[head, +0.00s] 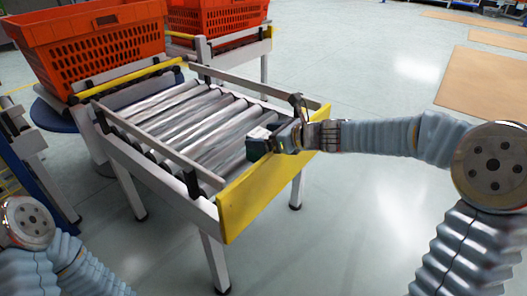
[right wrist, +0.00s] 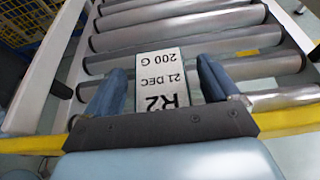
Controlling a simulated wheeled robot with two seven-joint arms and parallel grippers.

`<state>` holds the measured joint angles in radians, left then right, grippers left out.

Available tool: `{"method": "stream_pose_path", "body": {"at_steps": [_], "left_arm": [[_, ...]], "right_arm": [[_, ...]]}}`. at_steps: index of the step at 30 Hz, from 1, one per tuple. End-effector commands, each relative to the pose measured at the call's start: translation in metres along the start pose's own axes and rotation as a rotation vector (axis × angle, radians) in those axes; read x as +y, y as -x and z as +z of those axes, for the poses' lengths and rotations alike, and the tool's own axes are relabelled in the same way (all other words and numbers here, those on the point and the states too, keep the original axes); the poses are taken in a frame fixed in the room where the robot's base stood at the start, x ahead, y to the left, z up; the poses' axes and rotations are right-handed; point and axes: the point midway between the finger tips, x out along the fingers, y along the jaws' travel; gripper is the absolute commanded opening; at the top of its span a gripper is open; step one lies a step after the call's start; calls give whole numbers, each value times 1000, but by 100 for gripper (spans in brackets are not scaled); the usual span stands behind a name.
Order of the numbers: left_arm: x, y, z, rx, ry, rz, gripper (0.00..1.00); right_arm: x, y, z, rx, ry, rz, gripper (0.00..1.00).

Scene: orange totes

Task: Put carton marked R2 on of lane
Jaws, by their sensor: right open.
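A white carton (right wrist: 158,75) shows in the right wrist view, its upside-down print reading R2, 21 DEC, 200 G. It lies on the rollers of the lane (head: 264,192), near the yellow end plate. My right gripper (right wrist: 161,66) is open, with one blue finger on each side of the carton and a gap on both sides. My left gripper is out of view.
An orange tote (head: 85,45) stands past the lane's far end, and a second orange tote (head: 215,17) stands behind it. Low grey side rails (head: 150,148) border the rollers. The floor right of the lane is clear, with brown mats (head: 485,80) farther back.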

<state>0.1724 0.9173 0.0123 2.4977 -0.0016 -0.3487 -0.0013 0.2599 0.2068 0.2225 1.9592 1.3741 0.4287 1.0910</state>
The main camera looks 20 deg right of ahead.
Motion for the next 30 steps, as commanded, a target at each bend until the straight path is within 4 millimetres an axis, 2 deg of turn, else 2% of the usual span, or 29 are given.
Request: {"method": "stream_pose_path", "body": {"at_steps": [3,9,21,30], "left_arm": [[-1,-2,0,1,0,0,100],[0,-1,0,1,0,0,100],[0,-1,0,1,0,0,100],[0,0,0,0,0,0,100]], "right_arm": [[0,-8,0,0,0,0,88],[0,-8,0,0,1,0,87],[0,-7,0,0,0,0,26],[0,-6,3,-1,1,0,23]]}}
